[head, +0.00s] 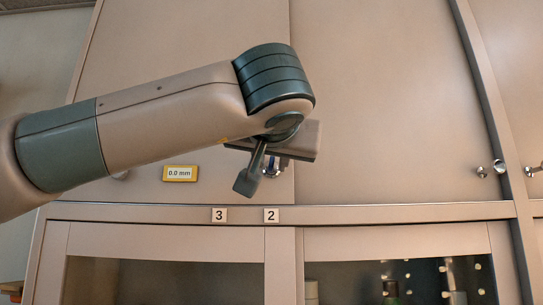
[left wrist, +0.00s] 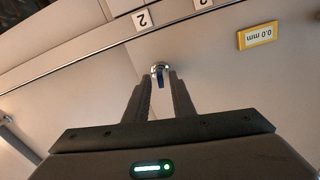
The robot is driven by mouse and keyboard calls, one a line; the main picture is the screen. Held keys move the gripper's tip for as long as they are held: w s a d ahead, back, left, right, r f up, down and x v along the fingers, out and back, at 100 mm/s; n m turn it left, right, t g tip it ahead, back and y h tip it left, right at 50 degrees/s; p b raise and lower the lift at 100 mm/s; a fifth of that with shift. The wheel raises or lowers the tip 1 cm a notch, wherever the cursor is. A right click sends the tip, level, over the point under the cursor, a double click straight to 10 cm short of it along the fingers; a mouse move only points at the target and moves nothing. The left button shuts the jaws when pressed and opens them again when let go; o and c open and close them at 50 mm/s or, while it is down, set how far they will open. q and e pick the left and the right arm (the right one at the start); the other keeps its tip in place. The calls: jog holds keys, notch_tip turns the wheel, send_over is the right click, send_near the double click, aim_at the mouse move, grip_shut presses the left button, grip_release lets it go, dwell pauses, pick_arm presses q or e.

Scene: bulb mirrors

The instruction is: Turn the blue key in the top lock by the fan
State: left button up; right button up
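A chrome lock (head: 272,170) with a blue key sits low on the beige upper cabinet door, near the door seam. In the left wrist view the lock (left wrist: 160,66) shows beyond the fingertips, with the blue key (left wrist: 160,82) pointing toward the gripper. My left gripper (left wrist: 158,84) is open, its two fingers on either side of the key, with gaps seeming to remain. In the head view one finger of the left gripper (head: 257,176) hangs left of the lock; the other is mostly hidden. No fan is visible. My right gripper is out of view.
A yellow-framed "0.0 mm" sign (head: 180,173) is on the door left of the lock. Number plates 3 (head: 219,215) and 2 (head: 271,215) are on the rail below. Chrome fittings (head: 490,169) are at the right. Glass-fronted doors (head: 165,280) are below.

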pick_arm(q)
jog(key=shift+w, duration=0.35)
jog(key=shift+s, duration=0.1)
grip_shut()
